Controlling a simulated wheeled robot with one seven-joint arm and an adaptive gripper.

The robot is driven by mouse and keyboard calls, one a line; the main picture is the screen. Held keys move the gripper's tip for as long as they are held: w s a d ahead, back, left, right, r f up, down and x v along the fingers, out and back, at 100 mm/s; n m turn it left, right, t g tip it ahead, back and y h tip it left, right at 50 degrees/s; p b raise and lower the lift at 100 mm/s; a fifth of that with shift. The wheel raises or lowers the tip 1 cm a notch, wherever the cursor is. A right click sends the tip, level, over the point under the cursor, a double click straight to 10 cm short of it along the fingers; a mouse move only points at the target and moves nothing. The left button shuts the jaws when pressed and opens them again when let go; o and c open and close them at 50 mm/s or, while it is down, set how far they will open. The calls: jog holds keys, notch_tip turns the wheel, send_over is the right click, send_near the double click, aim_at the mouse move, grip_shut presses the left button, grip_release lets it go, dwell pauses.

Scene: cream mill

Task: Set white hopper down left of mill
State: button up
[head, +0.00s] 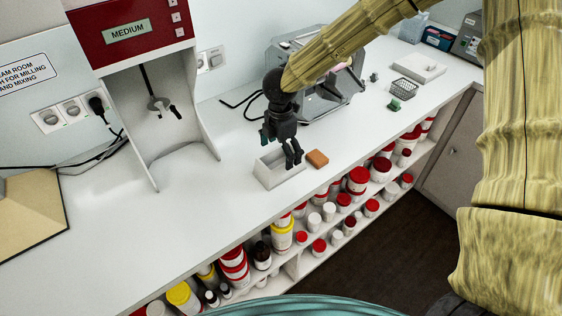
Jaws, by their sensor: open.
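The white hopper (268,175), an open-topped box, stands on the white counter near its front edge. The grey metal mill (345,92) stands farther back and to the right, partly hidden behind my arm. In the picture the hopper is in front and to the left of the mill. My dark gripper (292,163) points down at the hopper's right end, with its fingers open. The fingers overlap the hopper's rim in the picture; I cannot tell whether they touch it.
An orange-brown block (317,158) lies right beside the hopper. A red-topped dispenser (130,40) labelled MEDIUM stands at the left. The counter (150,240) is clear left of the hopper. Jars fill the shelves below.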

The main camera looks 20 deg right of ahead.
notch_tip(320, 180, up, 7)
jog(key=b, duration=0.1)
jog(key=shift+f, duration=0.15)
dwell(0.3)
